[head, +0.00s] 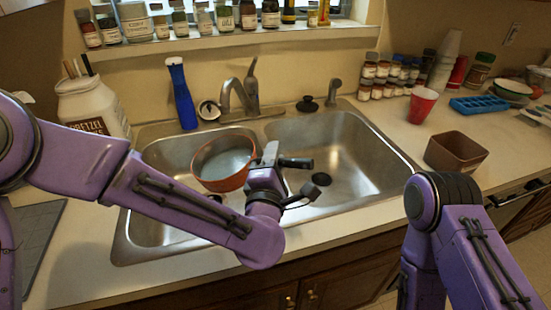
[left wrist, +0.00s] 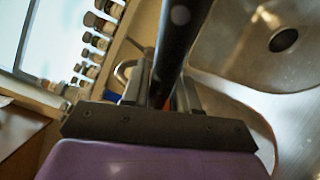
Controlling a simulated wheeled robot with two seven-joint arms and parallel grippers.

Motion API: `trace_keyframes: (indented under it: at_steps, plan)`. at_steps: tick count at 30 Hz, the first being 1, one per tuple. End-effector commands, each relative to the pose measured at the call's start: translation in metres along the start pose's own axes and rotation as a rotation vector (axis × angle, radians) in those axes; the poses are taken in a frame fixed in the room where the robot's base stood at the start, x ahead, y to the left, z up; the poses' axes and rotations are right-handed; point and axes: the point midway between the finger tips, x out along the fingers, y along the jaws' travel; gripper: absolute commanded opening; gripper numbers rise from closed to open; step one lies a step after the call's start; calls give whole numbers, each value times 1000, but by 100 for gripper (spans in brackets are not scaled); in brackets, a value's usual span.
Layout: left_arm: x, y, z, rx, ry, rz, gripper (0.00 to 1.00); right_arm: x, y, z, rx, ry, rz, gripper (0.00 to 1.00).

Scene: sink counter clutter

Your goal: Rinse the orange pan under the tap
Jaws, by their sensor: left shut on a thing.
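The orange pan (head: 222,183) is over the left sink basin, in front of the tap (head: 239,97), its open side up and its inside greyish. I cannot tell whether water is running or is in the pan. My left gripper (head: 268,163) is shut on the pan's black handle (head: 296,162), whose end sticks out to the right. In the left wrist view, the handle (left wrist: 179,40) runs between the fingers (left wrist: 158,92), and only a sliver of orange shows. My right arm is at the right; its gripper is out of view.
The double sink (head: 335,150) has a divider near the held pan. A blue bottle (head: 182,95) and a white jar (head: 92,106) stand behind left. A red cup (head: 422,106) and brown container (head: 456,153) are on the right counter. The right basin is mostly clear.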

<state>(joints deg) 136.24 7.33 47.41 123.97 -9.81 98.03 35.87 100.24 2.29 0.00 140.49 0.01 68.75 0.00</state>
Motion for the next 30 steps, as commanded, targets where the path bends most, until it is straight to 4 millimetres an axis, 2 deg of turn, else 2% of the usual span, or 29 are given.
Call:
trace_keyframes:
  at_steps: [9, 30]
  plan:
    - [8, 14, 0, -72, 0, 13, 0, -4, 0, -3, 1, 3, -2, 42]
    - [6, 47, -2, -226, -5, 50, 0, -14, 1, -7, 1, 2, -1, 42]
